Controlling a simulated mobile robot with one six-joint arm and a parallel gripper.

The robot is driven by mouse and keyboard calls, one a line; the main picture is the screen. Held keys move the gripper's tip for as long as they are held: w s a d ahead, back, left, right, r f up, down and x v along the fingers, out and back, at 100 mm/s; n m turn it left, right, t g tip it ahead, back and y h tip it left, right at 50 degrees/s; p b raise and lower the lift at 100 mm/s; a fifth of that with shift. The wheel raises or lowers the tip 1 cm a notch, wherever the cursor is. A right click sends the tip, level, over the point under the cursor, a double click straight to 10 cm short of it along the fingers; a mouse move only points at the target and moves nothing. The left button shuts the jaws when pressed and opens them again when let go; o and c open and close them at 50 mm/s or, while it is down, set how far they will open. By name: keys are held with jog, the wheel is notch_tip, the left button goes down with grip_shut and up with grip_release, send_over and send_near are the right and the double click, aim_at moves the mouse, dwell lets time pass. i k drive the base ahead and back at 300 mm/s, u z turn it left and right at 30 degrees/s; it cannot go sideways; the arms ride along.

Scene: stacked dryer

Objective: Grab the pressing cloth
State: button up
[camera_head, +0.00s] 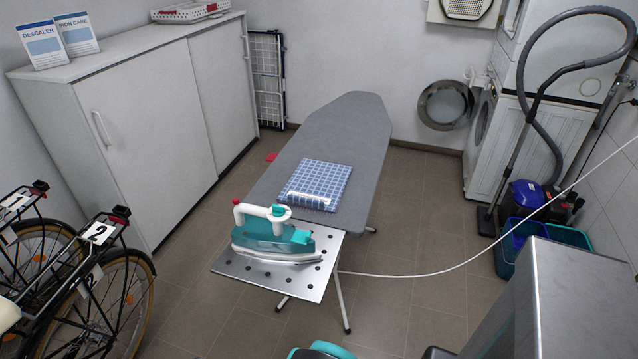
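The pressing cloth (322,177) is a folded blue-and-white checked cloth. It lies flat on the grey ironing board (345,125), around the middle of its length. A white strip runs across its near part. A teal and white iron (275,240) rests on the metal plate (316,278) at the board's near end, just in front of the cloth and to its left. My gripper is not in view, and nothing is seen touching the cloth.
A white cord (440,276) runs from the plate's right side up to the right. Bicycles (95,285) stand at left, by a white cabinet (150,120). A vacuum hose (545,95) and blue-green bins (540,235) stand at right. A metal box (585,295) is at lower right.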

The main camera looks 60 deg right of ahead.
aim_at(314, 185)
jog(key=u, duration=0.1)
jog(key=i, duration=0.95)
jog(key=z, duration=0.1)
